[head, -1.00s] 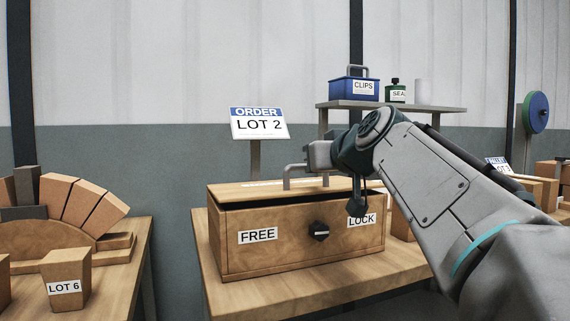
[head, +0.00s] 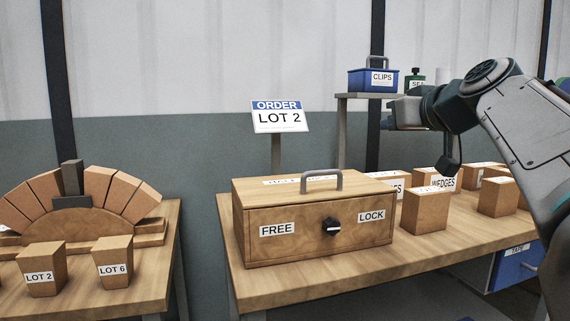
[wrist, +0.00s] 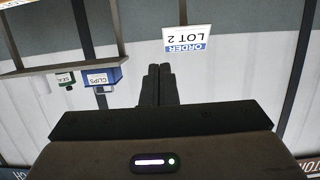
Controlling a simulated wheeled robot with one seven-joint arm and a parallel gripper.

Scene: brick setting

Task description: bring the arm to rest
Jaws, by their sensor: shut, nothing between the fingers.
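My gripper (head: 390,115) is at the right of the head view, raised above the table and clear of the wooden box. In the wrist view its fingers (wrist: 157,85) are together with nothing between them. The wooden box (head: 290,220) stands on the table with its lid down. The lid has a grey handle (head: 322,180). On the box front are a FREE label, a LOCK label and a dark knob (head: 331,226). The knob's pale mark seems to point toward LOCK.
An order sign reading LOT 2 (head: 279,117) stands behind the box. Several wooden blocks (head: 425,210) stand right of it. A shelf (head: 360,97) holds a blue CLIPS bin (head: 373,80) behind my gripper. A brick arch (head: 80,215) and blocks stand on the left table (head: 160,270).

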